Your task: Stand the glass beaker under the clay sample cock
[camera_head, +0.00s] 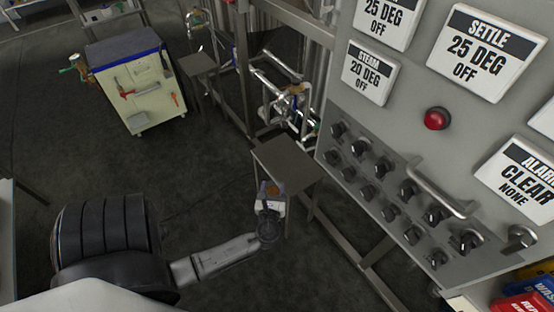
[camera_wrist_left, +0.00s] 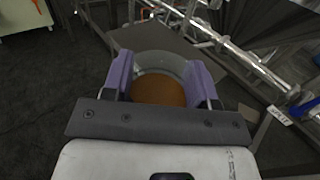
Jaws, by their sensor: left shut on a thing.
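My left gripper (camera_head: 270,190) is shut on the glass beaker (camera_head: 271,188) at the near edge of a small grey stand (camera_head: 290,163). In the left wrist view the purple fingers (camera_wrist_left: 160,75) grip both sides of the clear glass beaker (camera_wrist_left: 160,62), which shows orange-brown inside. The beaker overlaps the stand's plate (camera_wrist_left: 128,38); I cannot tell whether it touches it. Pipes with small valves (camera_head: 298,90) are behind the stand; I cannot tell which one is the clay sample cock. My right gripper is out of view.
A grey control panel (camera_head: 400,130) with knobs and a handle fills the right. Metal frame legs (camera_head: 345,240) stand beside the stand. A second small stand (camera_head: 198,63) and a cream cabinet (camera_head: 137,85) are at the back left. The dark floor between is clear.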

